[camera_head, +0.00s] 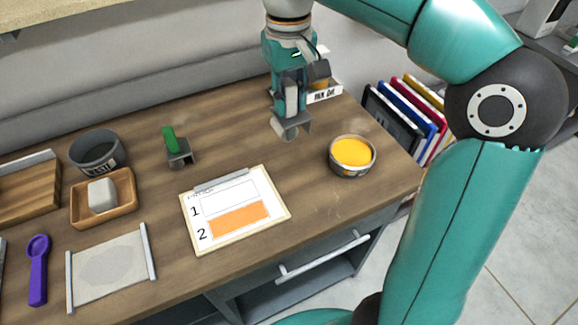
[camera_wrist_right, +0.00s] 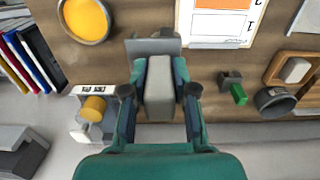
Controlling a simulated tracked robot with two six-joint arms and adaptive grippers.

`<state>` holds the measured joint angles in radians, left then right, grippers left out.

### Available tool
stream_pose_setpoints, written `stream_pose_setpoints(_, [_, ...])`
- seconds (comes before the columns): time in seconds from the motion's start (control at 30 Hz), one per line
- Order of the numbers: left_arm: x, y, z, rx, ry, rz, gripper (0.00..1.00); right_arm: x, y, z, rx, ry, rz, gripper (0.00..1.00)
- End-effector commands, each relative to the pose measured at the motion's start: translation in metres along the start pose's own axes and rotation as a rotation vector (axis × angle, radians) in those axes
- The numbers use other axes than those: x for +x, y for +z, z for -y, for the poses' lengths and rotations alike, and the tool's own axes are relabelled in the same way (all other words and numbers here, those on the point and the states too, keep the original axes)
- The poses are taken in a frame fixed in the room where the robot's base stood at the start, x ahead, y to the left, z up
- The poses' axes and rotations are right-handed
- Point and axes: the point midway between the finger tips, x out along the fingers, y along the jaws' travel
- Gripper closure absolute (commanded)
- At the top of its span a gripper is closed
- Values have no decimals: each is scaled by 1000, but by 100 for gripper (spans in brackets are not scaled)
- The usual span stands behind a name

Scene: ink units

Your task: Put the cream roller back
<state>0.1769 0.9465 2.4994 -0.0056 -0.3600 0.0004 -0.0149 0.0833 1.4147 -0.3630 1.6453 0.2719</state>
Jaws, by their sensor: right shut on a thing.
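My right gripper (camera_head: 291,92) is shut on the cream roller, gripping its pale grey block-like handle (camera_wrist_right: 160,88). A grey bracket (camera_head: 292,127) at the roller's lower end hangs above the table, apart from the wood as far as I can tell. In the right wrist view, the right gripper (camera_wrist_right: 160,90) has one finger on each side of the handle. The white labelled box (camera_head: 324,91) is just right of the gripper at the table's back edge; in the wrist view an orange-yellow cylinder (camera_wrist_right: 95,106) shows at it. My left gripper is out of view.
A tin of yellow ink (camera_head: 352,153) stands front right of the roller. A clipboard (camera_head: 238,210) shows 1 white, 2 orange. Bare wood lies between.

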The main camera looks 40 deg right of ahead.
Motion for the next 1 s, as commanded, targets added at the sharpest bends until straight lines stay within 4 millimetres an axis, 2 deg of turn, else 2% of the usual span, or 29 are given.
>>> stream_pose_setpoints(0.1, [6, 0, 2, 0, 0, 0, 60, 32, 5, -6, 16, 1, 5, 100])
stream_pose_setpoints(0.4, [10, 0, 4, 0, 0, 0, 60, 108, 6, -9, 25, 2, 5, 100])
stream_pose_setpoints(0.53, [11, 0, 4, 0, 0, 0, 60, 128, 6, -8, 25, 1, 2, 100])
stream_pose_setpoints(0.77, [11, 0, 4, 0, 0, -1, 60, 145, 6, -8, 24, 1, 3, 100])
stream_pose_setpoints(1.0, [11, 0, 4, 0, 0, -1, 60, 176, 6, -8, 26, 1, 2, 100])
